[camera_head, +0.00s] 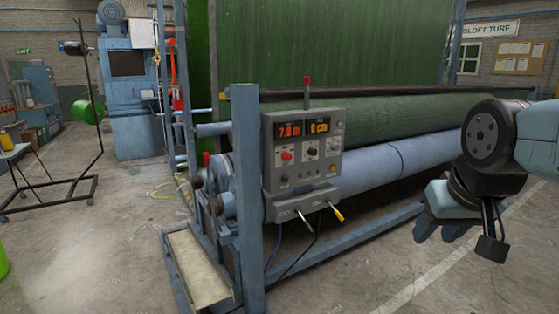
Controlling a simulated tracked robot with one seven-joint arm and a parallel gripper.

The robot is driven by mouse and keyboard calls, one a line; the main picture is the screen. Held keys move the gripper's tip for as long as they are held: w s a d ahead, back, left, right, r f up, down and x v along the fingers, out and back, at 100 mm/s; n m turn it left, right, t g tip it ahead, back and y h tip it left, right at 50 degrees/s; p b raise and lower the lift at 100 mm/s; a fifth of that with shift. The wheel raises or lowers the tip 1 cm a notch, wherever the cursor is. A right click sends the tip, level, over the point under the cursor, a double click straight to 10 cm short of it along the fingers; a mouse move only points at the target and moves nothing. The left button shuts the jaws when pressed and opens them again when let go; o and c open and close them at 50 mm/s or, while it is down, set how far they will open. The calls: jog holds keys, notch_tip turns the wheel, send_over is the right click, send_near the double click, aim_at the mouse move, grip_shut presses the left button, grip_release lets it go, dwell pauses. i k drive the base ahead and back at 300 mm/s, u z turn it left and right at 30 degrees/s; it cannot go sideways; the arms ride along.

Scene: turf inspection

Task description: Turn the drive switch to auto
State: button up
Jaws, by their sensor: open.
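The grey control panel (301,166) faces me on the front of the turf machine. It has two lit displays, a red push button (287,156), a dark knob with a pale marking (312,152) and smaller controls. The labels are too small to read, so I cannot tell for sure which control is the drive switch or where it points. My gripper (440,232) is open and empty at the right, well apart from the panel, pointing down.
A blue upright post (247,190) stands just left of the panel. Long blue rollers (400,160) run behind it to the right. A footplate (197,270) lies low at the left. A black wheeled stand (60,195) is far left. The concrete floor at front right is clear.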

aim_at(285, 156)
jog(key=u, duration=0.1)
jog(key=i, duration=1)
jog(key=z, duration=0.1)
